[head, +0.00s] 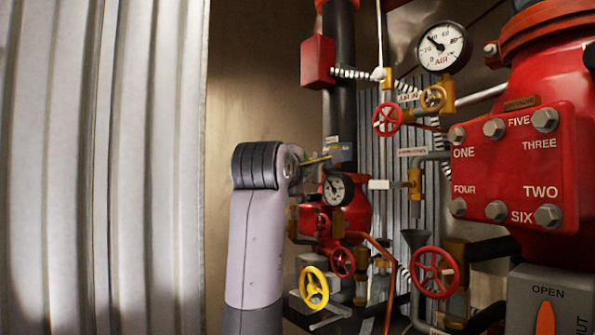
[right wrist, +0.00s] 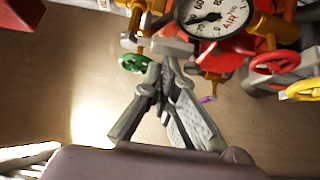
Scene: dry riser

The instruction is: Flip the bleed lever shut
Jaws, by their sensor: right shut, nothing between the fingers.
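In the right wrist view my right gripper (right wrist: 164,72) is shut and empty. Its fingertips meet just below a grey lever-like bar (right wrist: 170,47) beside a small brass valve; whether they touch it I cannot tell. This bar may be the bleed lever, but no readable label confirms it. In the head view my right arm rises at the centre, and its wrist is beside a small brass fitting (head: 317,160) and a blue-grey block (head: 341,152). The fingers cannot be made out clearly there. My left gripper is out of view.
A small pressure gauge (head: 338,189) sits right of my wrist. A yellow handwheel (head: 314,287) and red handwheels (head: 434,272) lie lower. A large red valve body (head: 520,165) fills the right. A green wheel (right wrist: 133,63) is close to the fingertips. A corrugated wall (head: 100,165) stands left.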

